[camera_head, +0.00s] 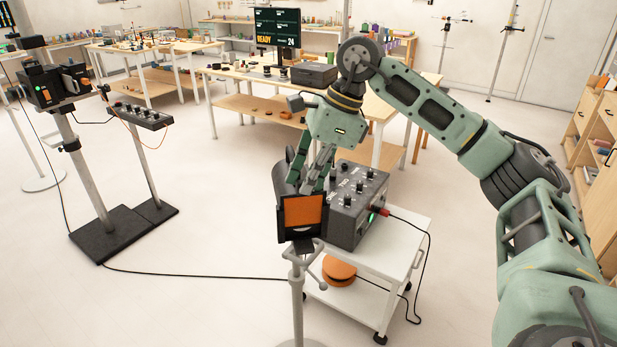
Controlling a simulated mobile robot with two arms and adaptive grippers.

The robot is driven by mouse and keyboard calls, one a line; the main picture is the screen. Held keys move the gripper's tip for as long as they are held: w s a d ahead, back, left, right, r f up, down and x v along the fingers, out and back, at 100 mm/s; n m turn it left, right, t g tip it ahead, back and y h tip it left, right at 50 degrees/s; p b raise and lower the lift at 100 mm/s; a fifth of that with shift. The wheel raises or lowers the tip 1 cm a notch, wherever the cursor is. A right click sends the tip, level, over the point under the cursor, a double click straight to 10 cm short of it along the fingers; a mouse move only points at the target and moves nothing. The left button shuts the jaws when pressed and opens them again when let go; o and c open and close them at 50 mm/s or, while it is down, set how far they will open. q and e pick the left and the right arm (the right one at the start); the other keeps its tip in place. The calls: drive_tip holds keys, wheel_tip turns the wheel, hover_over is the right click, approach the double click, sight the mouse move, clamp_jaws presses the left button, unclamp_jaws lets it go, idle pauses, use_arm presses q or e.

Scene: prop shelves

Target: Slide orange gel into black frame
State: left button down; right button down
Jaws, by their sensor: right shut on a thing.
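The orange gel (303,210) shows as a flat orange panel within the outline of the black frame (283,222). The frame is at the front of a dark fixture on a grey stand, near the middle of the head view. A pale strip shows below the gel's lower edge. My right gripper (312,176) reaches down to the top of the frame from above, with its fingers shut at the gel's upper side. The fingertips and the gel's top edge are partly hidden, so I cannot tell how deep the gel sits. My left gripper is not in view.
A grey control box (357,203) with knobs stands on a white cart (405,235) just right of the frame. An orange reel (339,270) is on the cart's lower shelf. Cables trail across the floor. Another stand-mounted fixture (55,86) is at left; workbenches line the back.

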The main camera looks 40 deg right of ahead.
drive_tip(key=shift+f+b, duration=0.9)
drive_tip(key=shift+f, duration=0.45)
idle(1.0)
drive_tip(key=shift+f, duration=0.3)
idle(1.1)
drive_tip(key=shift+s+f+b, duration=0.15)
drive_tip(key=shift+f+b, duration=0.1)
drive_tip(key=shift+b, duration=0.2)
drive_tip(key=shift+a, duration=0.1)
drive_tip(key=c, duration=1.7)
unclamp_jaws()
drive_tip(key=shift+w+f, duration=0.15)
drive_tip(key=shift+w, duration=0.05)
drive_tip(key=shift+r, duration=0.45)
drive_tip(key=v, duration=1.1)
drive_tip(key=shift+d+r, duration=0.15)
drive_tip(key=shift+d, duration=0.05)
